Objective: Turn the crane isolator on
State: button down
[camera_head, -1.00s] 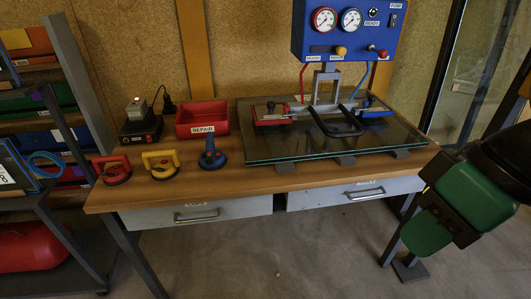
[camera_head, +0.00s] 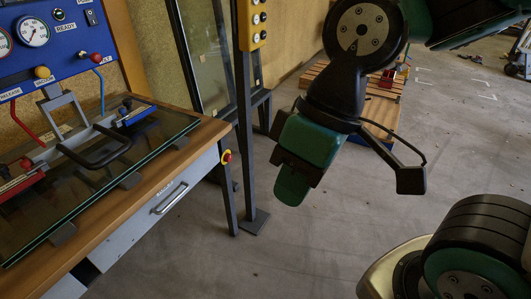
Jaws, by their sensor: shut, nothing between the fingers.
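My gripper (camera_head: 291,189) is green and black, points down, and is shut and empty. In the picture it is right of the knob and post, apart from both.
The workbench (camera_head: 175,158) fills the left, with a glass pane (camera_head: 110,170), a black-handled suction frame (camera_head: 100,150) and a blue gauge panel (camera_head: 60,50) above. The post's foot (camera_head: 254,221) stands on the floor. A wooden pallet (camera_head: 380,110) lies behind my arm. Floor in front is clear.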

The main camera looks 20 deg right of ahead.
aim_at(228, 157)
jog(key=u, duration=0.35)
jog(key=k, duration=1.05)
jog(key=z, duration=0.3)
jog(key=i, duration=1.5)
jog(key=u, duration=0.5)
